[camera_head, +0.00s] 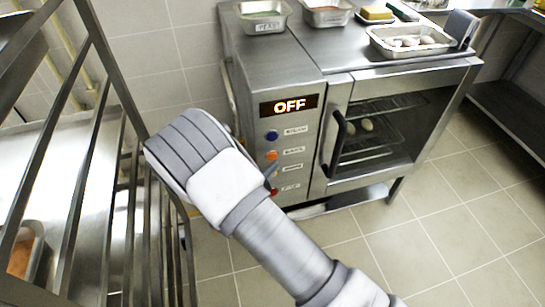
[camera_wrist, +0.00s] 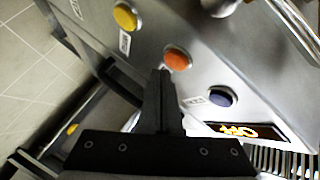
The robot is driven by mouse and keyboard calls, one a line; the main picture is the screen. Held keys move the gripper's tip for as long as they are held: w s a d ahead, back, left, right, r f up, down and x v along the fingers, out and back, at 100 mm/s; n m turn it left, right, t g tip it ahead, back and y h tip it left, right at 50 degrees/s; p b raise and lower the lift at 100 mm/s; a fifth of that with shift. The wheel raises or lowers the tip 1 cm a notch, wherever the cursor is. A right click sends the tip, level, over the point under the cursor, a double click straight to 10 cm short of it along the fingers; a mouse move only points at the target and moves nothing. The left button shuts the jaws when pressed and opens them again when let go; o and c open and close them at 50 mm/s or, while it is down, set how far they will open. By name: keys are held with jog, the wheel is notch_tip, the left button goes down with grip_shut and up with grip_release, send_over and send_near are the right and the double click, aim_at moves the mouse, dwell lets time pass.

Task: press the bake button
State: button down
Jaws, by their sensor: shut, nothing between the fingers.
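The oven's control panel (camera_head: 298,135) carries a column of buttons under a display (camera_head: 290,105) that reads OFF. From top to bottom there are a blue button (camera_head: 272,135), an orange button (camera_head: 271,155), a yellow one mostly hidden by my gripper, and a red one (camera_head: 273,190). Their labels are too small to read surely. In the wrist view my gripper (camera_wrist: 163,75) is shut and empty. Its tips are right beside the orange button (camera_wrist: 176,59), between the yellow button (camera_wrist: 124,16) and the blue button (camera_wrist: 222,96). I cannot tell whether they touch it.
The oven door (camera_head: 385,130) with its dark handle (camera_head: 337,143) is right of the panel. Metal trays of food, including one with pale items (camera_head: 408,40), stand on the oven top. A metal rack (camera_head: 95,170) stands close on the left. Tiled floor (camera_head: 440,230) is clear at right.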

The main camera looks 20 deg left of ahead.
jog(key=shift+w+a, duration=0.1)
dwell(0.7)
jog(key=shift+w+a, duration=0.15)
jog(key=shift+w, duration=0.1)
jog(key=shift+w+a, duration=0.2)
jog(key=shift+w, duration=0.2)
dwell(0.8)
jog(key=shift+s+p, duration=0.15)
jog(key=shift+p, duration=0.15)
jog(key=shift+s+d+p, duration=0.35)
jog(key=shift+s+d, duration=0.1)
jog(key=shift+s, duration=0.15)
jog(key=shift+s+d+p, duration=0.35)
jog(key=shift+s+d, duration=0.1)
jog(key=shift+s, duration=0.25)
jog(key=shift+s+d+p, duration=0.3)
jog(key=shift+s+d, duration=0.1)
jog(key=shift+s, duration=0.35)
jog(key=shift+s+d+p, duration=0.35)
jog(key=shift+s+d, duration=0.1)
jog(key=shift+s, duration=0.25)
